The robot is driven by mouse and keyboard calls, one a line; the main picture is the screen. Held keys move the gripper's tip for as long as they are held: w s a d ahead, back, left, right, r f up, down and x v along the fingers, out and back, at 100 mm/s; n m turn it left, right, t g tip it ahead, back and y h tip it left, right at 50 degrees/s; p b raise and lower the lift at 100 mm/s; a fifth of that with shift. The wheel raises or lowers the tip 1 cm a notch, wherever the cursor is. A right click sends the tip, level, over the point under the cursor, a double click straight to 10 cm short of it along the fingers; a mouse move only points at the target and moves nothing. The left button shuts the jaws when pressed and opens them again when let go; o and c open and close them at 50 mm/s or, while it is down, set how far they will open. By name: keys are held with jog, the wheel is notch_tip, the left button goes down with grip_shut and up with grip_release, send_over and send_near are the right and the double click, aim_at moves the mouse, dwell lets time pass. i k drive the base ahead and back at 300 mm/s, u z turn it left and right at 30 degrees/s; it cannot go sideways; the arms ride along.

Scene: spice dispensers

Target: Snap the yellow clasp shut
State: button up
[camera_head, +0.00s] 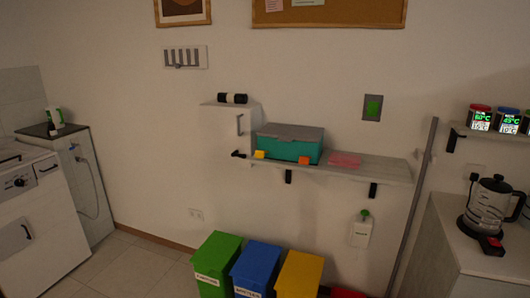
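A small yellow clasp (260,154) is at the lower left of the front of a teal box (288,148) with a grey lid (291,131). The lid lies over the box. An orange clasp (304,160) is at the lower right of the same front. Both clasps are too small in the picture to tell for sure whether they are open or shut. The box stands on a grey wall shelf (385,170). My gripper is not in view.
A pink item (344,160) lies on the shelf right of the box. A white cabinet (225,122) adjoins the shelf's left end. Green (217,262), blue (257,268) and yellow (300,274) bins stand below. A kettle (493,205) stands on the right counter. Floor at left is clear.

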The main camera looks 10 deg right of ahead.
aim_at(260, 153)
jog(key=i, duration=0.85)
jog(key=u, duration=0.05)
